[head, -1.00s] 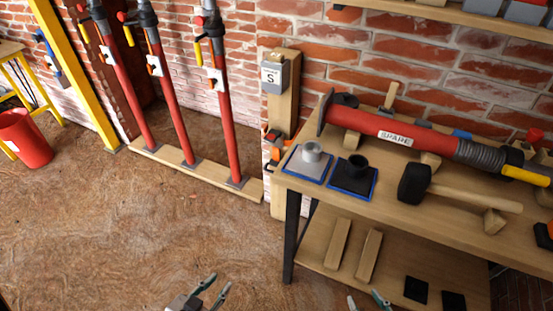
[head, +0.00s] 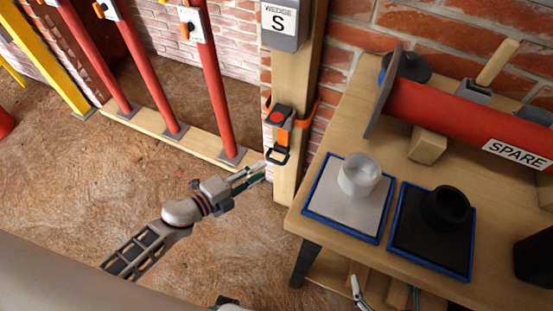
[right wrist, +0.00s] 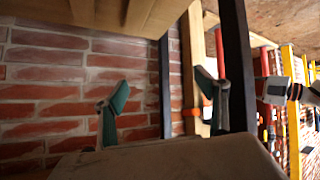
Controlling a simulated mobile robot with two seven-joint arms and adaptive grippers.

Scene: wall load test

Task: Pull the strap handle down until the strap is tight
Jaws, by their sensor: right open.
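The strap handle (head: 277,155) is a black loop at the lower end of a short orange strap. It hangs from a red and black buckle (head: 281,117) on a wooden post (head: 300,100), which an orange strap wraps around. My left gripper (head: 264,169) is just left of and slightly below the handle. Its two fingers look a little apart with nothing between them; I cannot tell whether they touch the handle. My right gripper (head: 386,288) is low by the workbench, open and empty. Its spread fingers also show in the right wrist view (right wrist: 160,95).
A wooden workbench (head: 330,205) stands right of the post, with two blue-edged pads and a red spare prop (head: 450,115). A grey box marked S (head: 284,22) is above the buckle. Red props stand on a plank at left. Floor before the post is clear.

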